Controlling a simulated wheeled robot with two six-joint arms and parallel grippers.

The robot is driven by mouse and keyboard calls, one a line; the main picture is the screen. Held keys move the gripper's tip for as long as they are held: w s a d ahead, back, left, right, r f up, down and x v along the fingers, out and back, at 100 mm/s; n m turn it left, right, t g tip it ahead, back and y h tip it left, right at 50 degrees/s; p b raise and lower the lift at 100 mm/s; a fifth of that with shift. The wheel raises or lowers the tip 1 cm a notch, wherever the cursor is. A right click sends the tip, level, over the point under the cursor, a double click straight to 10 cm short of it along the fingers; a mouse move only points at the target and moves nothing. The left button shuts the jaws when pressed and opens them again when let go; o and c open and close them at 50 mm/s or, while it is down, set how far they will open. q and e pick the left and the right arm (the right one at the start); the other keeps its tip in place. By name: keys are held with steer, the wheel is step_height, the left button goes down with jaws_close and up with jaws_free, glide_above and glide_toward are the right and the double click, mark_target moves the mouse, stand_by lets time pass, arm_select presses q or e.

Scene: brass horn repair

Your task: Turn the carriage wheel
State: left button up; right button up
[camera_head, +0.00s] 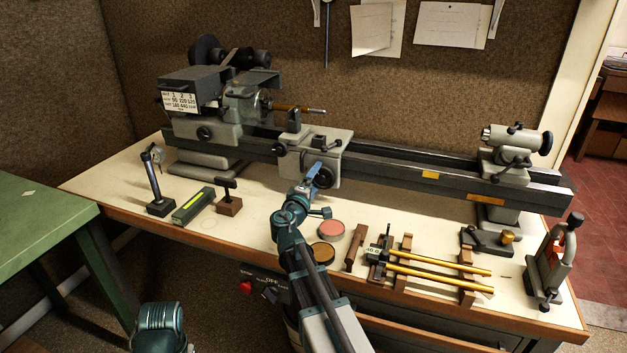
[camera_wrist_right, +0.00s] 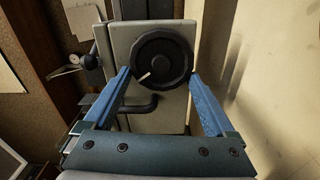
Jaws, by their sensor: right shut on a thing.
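The lathe carriage (camera_head: 328,143) sits on the bed left of its middle. The carriage wheel (camera_wrist_right: 161,57) is a dark round handwheel on the pale front of the carriage; in the head view it is mostly hidden by my gripper. My right gripper (camera_head: 313,174) reaches the wheel from the front. In the right wrist view its blue fingers (camera_wrist_right: 158,76) are at the left and right sides of the wheel rim, shut on it. A pale mark shows on the wheel's left half. A teal part of my left arm shows at the bottom left, but its gripper does not.
The headstock (camera_head: 215,110) stands left and the tailstock (camera_head: 513,150) right on the lathe bed (camera_head: 440,172). In front lie a pink-filled tin (camera_head: 331,230), a rack of brass tubes (camera_head: 440,280) and a dial indicator stand (camera_head: 155,190). A green table (camera_head: 40,225) stands at left.

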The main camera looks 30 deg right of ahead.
steer(key=shift+s+f, duration=0.2)
steer(key=shift+s, duration=0.1)
stand_by(0.4)
steer(key=o, duration=1)
steer(key=shift+d, duration=0.1)
steer(key=shift+o, duration=0.2)
steer(key=shift+s, duration=0.15)
